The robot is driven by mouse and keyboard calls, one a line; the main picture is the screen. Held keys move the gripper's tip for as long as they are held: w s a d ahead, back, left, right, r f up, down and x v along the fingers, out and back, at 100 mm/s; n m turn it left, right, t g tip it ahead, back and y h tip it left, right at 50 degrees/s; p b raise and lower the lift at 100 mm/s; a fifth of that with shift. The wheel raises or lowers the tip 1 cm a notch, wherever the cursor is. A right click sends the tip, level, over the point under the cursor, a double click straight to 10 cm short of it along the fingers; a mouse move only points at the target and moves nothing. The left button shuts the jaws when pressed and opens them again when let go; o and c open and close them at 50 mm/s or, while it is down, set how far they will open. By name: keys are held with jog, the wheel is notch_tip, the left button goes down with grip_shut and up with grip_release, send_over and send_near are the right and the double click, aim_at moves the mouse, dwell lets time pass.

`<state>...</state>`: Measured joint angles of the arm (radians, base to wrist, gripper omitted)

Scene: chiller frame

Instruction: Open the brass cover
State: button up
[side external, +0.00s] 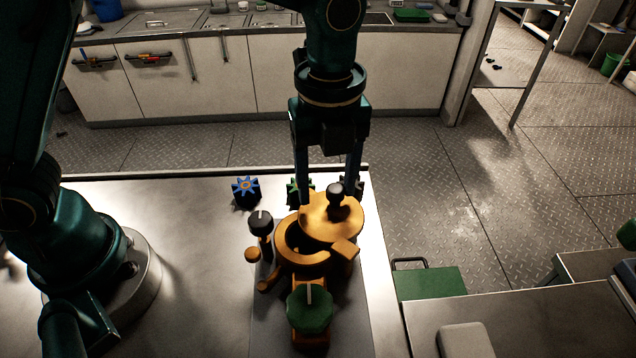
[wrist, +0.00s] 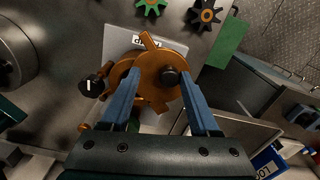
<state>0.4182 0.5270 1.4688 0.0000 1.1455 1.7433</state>
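The brass cover (side external: 322,220) is a round plate with a black knob (side external: 336,190) on top. It sits off-centre over the brass housing (side external: 296,262), leaving part of a dark round opening uncovered at the left. In the wrist view the brass cover (wrist: 151,84) and its black knob (wrist: 171,76) also show. My gripper (side external: 328,192) is open above the cover, with its blue fingers apart on either side of the knob. In the wrist view the knob lies between the fingertips, closer to the right one. Whether a finger touches the knob cannot be told.
A black dial (side external: 260,222) stands left of the housing, and a green knob (side external: 310,308) in front. A blue gear (side external: 245,188) sits behind, with a green gear (side external: 293,188) partly hidden by my finger. The table (side external: 190,260) is clear at the left.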

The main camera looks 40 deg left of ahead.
aim_at(300, 221)
jog(key=s+n, duration=0.2)
jog(key=n, duration=0.1)
jog(key=shift+s+a+n, duration=0.15)
jog(key=shift+a+n, duration=0.15)
jog(key=shift+a, duration=0.1)
jog(key=s+n, duration=0.2)
jog(key=n, duration=0.1)
notch_tip(300, 221, up, 5)
jog(key=shift+w+f, duration=0.1)
jog(key=s+a+r+n+t, duration=0.3)
jog(key=a+r+n, duration=0.3)
jog(key=a, duration=0.2)
jog(key=s+a+f+n+t, duration=0.2)
jog(key=s+a+f+n, duration=0.1)
jog(key=n, duration=0.6)
jog(key=shift+s+a+n+t, duration=0.3)
jog(key=shift+s+a+n, duration=0.1)
jog(key=shift+s, duration=0.4)
